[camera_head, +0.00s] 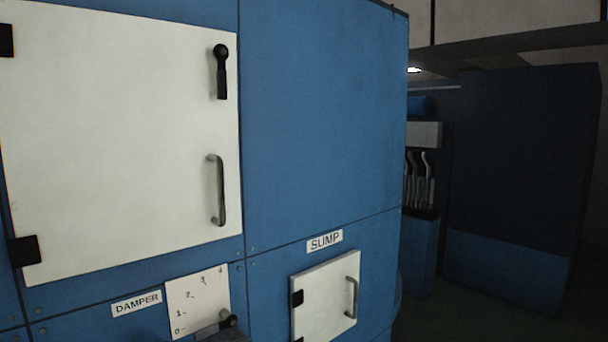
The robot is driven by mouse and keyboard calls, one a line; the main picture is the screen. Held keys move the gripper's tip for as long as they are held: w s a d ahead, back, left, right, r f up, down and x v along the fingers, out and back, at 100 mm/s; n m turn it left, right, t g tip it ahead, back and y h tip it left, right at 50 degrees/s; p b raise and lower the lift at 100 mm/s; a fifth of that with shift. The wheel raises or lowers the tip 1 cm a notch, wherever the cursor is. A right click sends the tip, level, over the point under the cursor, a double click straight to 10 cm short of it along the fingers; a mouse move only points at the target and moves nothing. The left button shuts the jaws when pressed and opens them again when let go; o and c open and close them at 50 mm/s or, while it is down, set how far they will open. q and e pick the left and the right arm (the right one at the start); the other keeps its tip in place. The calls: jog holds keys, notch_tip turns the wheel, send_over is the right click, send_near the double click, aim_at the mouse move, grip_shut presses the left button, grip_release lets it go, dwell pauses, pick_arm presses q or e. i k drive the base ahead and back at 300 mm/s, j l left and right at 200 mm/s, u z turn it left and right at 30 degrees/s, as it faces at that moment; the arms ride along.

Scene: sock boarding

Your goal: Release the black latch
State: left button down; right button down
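The black latch (221,72) is on the upper right part of a large white door (110,140). Its round pivot is at the top and its handle hangs straight down. The door looks shut flush in the blue cabinet front, with dark hinges on its left side. A metal pull handle (217,190) is upright on the door below the latch. Neither of my grippers can be made out in this view, and nothing touches the latch.
Below the door are a DAMPER label (136,303), a numbered white plate (197,297) and a dark-knobbed lever (229,321), partly cut off. A small white SUMP door (325,298) with a handle is lower right. Dark cabinets (520,170) stand at the far right, beyond a floor gap.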

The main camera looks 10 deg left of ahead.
aim_at(222, 53)
jog(key=i+l, duration=0.3)
jog(key=i, duration=0.15)
jog(key=i+l, duration=0.3)
jog(key=i, duration=0.15)
